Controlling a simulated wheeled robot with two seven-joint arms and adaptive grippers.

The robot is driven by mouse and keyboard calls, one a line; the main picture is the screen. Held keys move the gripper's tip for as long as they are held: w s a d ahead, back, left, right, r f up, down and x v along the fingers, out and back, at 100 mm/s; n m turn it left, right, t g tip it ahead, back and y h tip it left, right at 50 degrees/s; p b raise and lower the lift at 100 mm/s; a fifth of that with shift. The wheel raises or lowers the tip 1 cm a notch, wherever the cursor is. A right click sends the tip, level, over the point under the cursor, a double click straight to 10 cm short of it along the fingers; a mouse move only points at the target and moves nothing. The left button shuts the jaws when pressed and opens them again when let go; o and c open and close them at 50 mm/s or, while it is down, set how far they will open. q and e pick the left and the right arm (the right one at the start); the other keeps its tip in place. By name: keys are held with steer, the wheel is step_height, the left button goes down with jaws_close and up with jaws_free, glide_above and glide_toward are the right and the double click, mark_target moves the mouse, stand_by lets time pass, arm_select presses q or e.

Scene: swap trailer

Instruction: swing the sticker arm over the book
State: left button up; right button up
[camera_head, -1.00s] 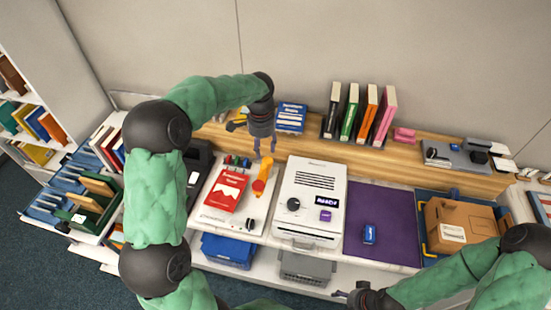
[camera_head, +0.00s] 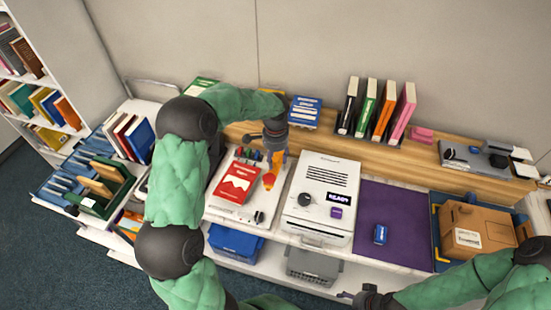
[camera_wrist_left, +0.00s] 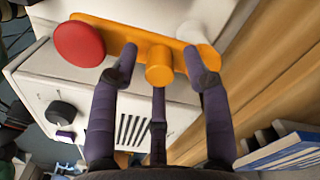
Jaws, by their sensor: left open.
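The orange sticker arm (camera_head: 275,166) has a round red pad (camera_head: 268,181) at its near end. It stands beside the red book (camera_head: 237,183), which lies on a white board. In the left wrist view the sticker arm (camera_wrist_left: 140,38) shows its red pad (camera_wrist_left: 79,44) at left, a pale pivot (camera_wrist_left: 199,30) at right and an orange knob (camera_wrist_left: 158,64) in the middle. My left gripper (camera_head: 275,150) is over the sticker arm. Its open fingers (camera_wrist_left: 160,66) are on either side of the knob; I cannot tell whether they touch it. My right gripper (camera_head: 349,295) is low at the bottom edge, mostly hidden.
A white machine (camera_head: 323,196) with a READY label stands right of the board. A purple mat (camera_head: 395,215) with a small blue item (camera_head: 381,235) lies further right, then a cardboard box (camera_head: 474,228). Upright books (camera_head: 376,108) stand on the wooden shelf behind.

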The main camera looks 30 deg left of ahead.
arm_select(q)
jaws_close()
steer(key=shift+a, duration=0.1)
steer(key=shift+s+a+r+m+p, duration=0.15)
steer(key=shift+a+m+p, duration=0.3)
steer(key=shift+m+p, duration=0.6)
steer(key=shift+w+a+m+p, duration=0.25)
steer(key=shift+a+m+p, duration=0.5)
steer(key=shift+m, duration=0.7)
steer(key=shift+w+a+m+p, duration=0.25)
steer(key=shift+a+m+p, duration=0.2)
steer(key=shift+m+p, duration=0.75)
steer(key=shift+w+a+m+p, duration=0.25)
steer(key=shift+a+m+p, duration=0.35)
steer(key=shift+m, duration=1.1)
